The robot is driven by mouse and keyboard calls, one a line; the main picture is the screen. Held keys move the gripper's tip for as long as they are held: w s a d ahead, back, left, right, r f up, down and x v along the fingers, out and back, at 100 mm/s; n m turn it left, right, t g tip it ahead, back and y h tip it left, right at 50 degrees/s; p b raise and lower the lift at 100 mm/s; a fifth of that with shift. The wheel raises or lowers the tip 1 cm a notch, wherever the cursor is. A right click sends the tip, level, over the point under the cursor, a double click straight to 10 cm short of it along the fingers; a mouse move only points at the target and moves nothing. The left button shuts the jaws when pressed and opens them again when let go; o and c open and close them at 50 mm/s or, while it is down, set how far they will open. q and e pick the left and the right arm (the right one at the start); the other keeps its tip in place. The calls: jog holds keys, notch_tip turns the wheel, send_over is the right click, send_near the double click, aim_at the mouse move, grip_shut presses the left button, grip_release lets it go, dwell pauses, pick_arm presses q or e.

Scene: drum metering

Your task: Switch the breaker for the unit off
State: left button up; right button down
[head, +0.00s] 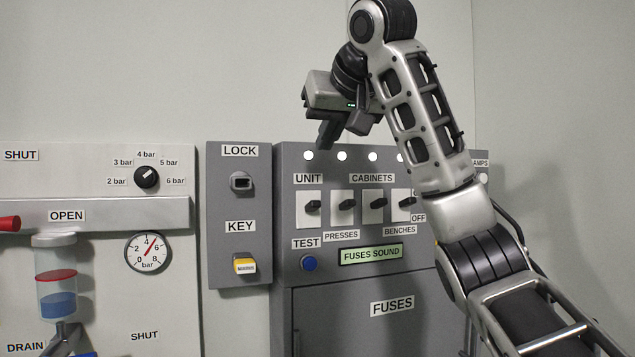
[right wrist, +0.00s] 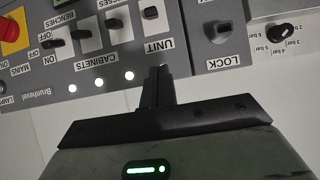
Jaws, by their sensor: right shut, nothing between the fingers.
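The UNIT breaker (head: 313,206) is a black lever on a white plate, leftmost in a row on the grey fuse panel. It shows in the right wrist view (right wrist: 150,12), upside down. Its lever sits like its neighbours'; I cannot tell for sure whether it is up or down. My right gripper (head: 325,143) is shut and empty, fingers pointing down, above the UNIT label and apart from the lever. In the right wrist view its fingertips (right wrist: 161,71) overlap the panel's top edge near the UNIT label. My left gripper is out of view.
Several similar breakers (head: 346,205) stand right of it, partly behind my right arm. White lamps (head: 342,156) line the top. Below are a blue TEST button (head: 309,263) and a "FUSES SOUND" display (head: 371,254). The lock and key panel (head: 239,210) is at left.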

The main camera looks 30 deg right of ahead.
aim_at(308, 177)
jog(key=p+x, duration=0.1)
jog(key=x, duration=0.6)
jog(key=shift+w+d+f, duration=0.15)
jog(key=shift+w, duration=0.05)
jog(key=f, duration=0.1)
jog(key=s+f, duration=0.1)
jog(key=shift+f, duration=0.3)
jog(key=shift+s+a+f, duration=0.25)
jog(key=shift+s+f, duration=0.05)
jog(key=shift+f, duration=0.25)
